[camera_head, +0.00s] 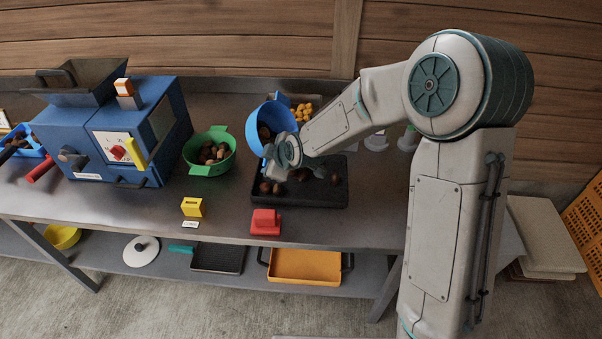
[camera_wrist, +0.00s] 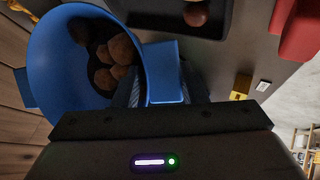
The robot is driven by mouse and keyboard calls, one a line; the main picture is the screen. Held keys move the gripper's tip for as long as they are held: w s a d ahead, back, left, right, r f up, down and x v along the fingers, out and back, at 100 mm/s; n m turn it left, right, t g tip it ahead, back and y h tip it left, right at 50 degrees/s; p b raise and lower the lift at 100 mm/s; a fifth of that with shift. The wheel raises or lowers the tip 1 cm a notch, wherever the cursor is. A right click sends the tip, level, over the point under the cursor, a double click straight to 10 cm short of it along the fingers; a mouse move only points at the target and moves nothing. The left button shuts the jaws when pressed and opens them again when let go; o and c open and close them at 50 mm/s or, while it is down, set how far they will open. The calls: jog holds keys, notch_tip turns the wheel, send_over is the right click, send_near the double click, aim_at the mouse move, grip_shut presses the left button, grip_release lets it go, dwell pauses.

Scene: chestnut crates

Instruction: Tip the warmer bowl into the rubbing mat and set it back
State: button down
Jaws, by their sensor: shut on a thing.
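In the wrist view, several chestnuts (camera_wrist: 119,55) lie in the blue bowl (camera_wrist: 70,98). My gripper (camera_head: 284,158) is shut on the bowl's handle; the wrist view shows the blue handle (camera_wrist: 165,72) between my fingers. Several chestnuts (camera_head: 268,187) lie on the mat, at its left and toward its back. My arm hides part of the mat. The mat also shows in the wrist view (camera_wrist: 232,12).
A green bowl (camera_head: 221,168) with chestnuts stands left of the mat, beside a blue machine (camera_head: 75,145). A yellow block (camera_head: 192,207) and a red object (camera_head: 266,220) sit near the front edge. Yellow pieces (camera_head: 302,112) and white cups (camera_head: 376,142) are at the back.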

jog(key=shift+d+r+t+y+p, duration=0.2)
jog(key=shift+t+y+p, duration=0.15)
jog(key=shift+p, duration=0.2)
jog(key=shift+s+d+f+m+t+y+b, duration=0.1)
jog(key=shift+d+f+m+t+y+b, duration=0.1)
jog(key=shift+f+y+b, duration=0.25)
jog(key=shift+s+d+f+m+t+y+b, duration=0.15)
jog(key=shift+f+y+b, duration=0.1)
jog(key=shift+y+b, duration=0.25)
dwell(0.8)
jog(key=shift+s+d+f+t+y+b, duration=0.25)
jog(key=shift+d+f+t+y+b, duration=0.25)
jog(key=shift+d+f+b, duration=0.3)
dwell(0.5)
jog(key=shift+s+d+f+m+t+y+b, duration=0.1)
jog(key=shift+f+m+t+y+b, duration=0.4)
jog(key=shift+b, duration=0.65)
